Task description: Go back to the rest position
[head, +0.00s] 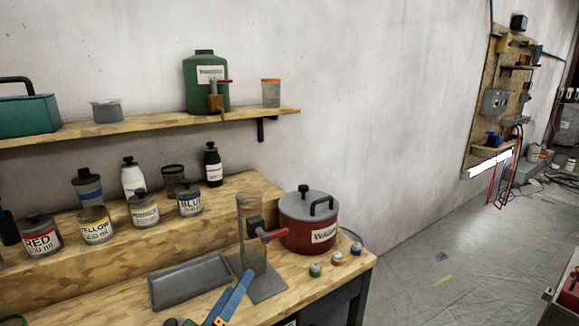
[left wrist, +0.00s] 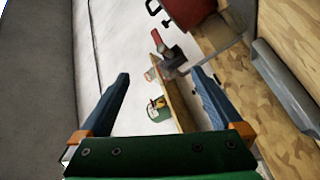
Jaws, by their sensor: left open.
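My left gripper (head: 238,283) shows at the bottom of the head view as blue fingers above the front of the wooden bench (head: 335,278). It is open, with nothing seen between its fingers. In the left wrist view its two blue fingers (left wrist: 160,76) stand well apart. In the head view the fingertips appear just in front of the clear dispenser with a red lever (head: 252,232), by its grey base plate. I cannot tell whether they touch it. My right gripper is not in view.
A grey tray (head: 190,282) lies left of the gripper. A red pot (head: 305,230) and several small bottles stand right of the dispenser. Labelled jars (head: 97,226) line the raised step. A green container (head: 203,85) stands on the wall shelf. The floor (head: 425,255) at right looks open.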

